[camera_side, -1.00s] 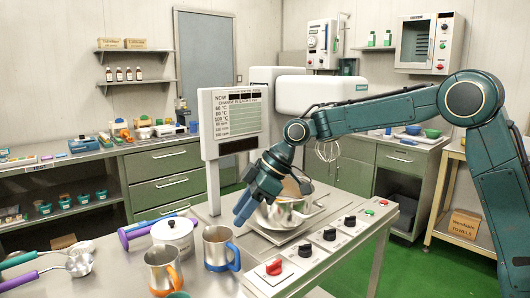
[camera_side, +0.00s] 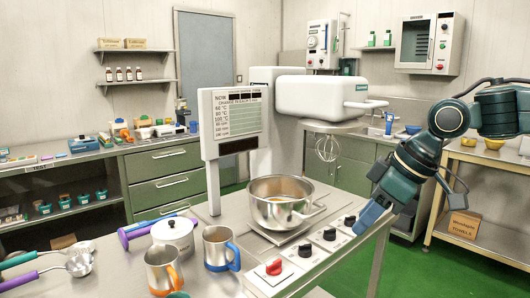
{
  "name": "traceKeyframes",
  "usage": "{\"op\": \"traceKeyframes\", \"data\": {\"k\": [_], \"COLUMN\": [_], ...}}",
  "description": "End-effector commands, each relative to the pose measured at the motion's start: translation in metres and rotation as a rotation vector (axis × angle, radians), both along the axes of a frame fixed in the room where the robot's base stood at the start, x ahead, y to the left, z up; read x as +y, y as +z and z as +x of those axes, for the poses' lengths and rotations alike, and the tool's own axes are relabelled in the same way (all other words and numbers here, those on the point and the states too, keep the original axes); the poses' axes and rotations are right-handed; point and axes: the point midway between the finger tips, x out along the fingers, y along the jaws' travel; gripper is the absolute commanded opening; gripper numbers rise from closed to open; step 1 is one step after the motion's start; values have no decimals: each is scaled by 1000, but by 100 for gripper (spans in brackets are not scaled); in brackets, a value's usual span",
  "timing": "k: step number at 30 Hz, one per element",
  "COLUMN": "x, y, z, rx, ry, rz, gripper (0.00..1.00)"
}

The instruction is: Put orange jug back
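The orange jug (camera_side: 161,268), a steel jug with an orange handle, stands upright at the front left of the steel worktop. A similar steel jug with a blue handle (camera_side: 218,248) stands just right of it. My gripper (camera_side: 366,220), with blue fingertips, hangs above the right edge of the worktop, right of the kettle and far from both jugs. Nothing shows in it. Its fingers overlap from this side, so their opening is unclear.
A white lidded pot (camera_side: 174,236) stands behind the jugs. Knobs (camera_side: 305,251) line the right edge. A display panel (camera_side: 234,123) and a mixer head with whisk (camera_side: 327,98) rise behind the kettle.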

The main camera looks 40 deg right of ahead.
Motion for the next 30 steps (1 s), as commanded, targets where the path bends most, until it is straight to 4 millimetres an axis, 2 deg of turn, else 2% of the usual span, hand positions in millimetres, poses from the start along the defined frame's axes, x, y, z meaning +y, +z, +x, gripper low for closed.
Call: {"op": "traceKeyframes", "data": {"k": [1, 6, 12, 18, 30], "x": [-4, -20, -32, -37, -37], "y": [-2, -16, -32, -39, -39], "z": [-14, -55, -89, -100, -100], "rx": [-2, 0, 4, 5, 5], "ry": [-35, -158, -264, -304, -305], "rz": [1, 4, 11, 14, 15], "gripper": [35, 35, 35, 35, 35]}}
